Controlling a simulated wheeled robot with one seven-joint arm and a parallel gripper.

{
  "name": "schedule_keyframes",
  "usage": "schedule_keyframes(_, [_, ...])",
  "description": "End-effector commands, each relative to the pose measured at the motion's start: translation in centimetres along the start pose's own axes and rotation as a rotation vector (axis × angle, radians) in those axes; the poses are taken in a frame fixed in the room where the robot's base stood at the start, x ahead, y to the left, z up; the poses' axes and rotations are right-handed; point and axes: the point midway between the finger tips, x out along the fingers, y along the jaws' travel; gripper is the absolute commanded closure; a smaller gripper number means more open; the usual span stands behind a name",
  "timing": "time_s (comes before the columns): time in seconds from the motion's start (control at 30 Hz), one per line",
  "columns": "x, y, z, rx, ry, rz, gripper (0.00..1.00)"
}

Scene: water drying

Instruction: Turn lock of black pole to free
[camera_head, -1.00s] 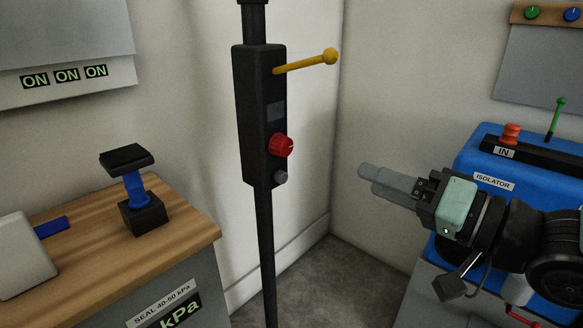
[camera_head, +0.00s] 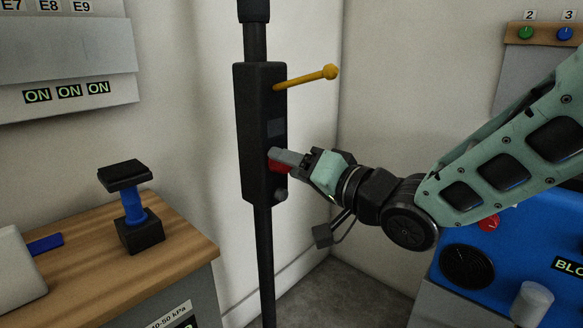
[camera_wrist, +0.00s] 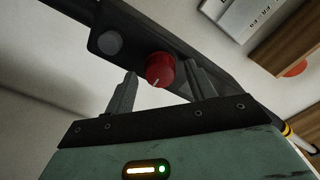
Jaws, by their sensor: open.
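The black pole (camera_head: 265,245) stands upright near the room corner and carries a black box (camera_head: 256,120). A red round knob (camera_head: 279,168) is on the box's side face, partly hidden behind my gripper (camera_head: 272,158). The knob shows in the wrist view (camera_wrist: 159,69) with a white mark pointing toward my gripper's palm. It lies between my open fingertips, one on each side; whether either touches it I cannot tell. A yellow lever (camera_head: 308,77) with a ball end sticks out above. A small grey button (camera_head: 280,195) is below the knob.
A wooden bench (camera_head: 170,250) with a black and blue stand (camera_head: 131,210) is at left. A blue unit (camera_head: 480,262) is at right under my arm. White walls are close behind the pole. Bare floor (camera_head: 335,292) shows between.

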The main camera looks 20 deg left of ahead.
Motion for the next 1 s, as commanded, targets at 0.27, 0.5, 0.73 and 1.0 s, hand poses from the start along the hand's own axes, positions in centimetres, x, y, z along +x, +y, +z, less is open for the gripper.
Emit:
schedule_keyframes(0.27, [0.62, 0.01, 0.0, 0.0, 0.0, 0.001, 0.45])
schedule_keyframes(0.5, [0.6, 0.0, -0.01, 0.0, 0.0, 0.001, 0.81])
schedule_keyframes(0.73, [0.58, 0.02, 0.0, -0.004, 0.0, 0.001, 0.9])
schedule_keyframes(1.0, [0.57, 0.1, 0.07, -0.083, 0.0, 0.001, 0.89])
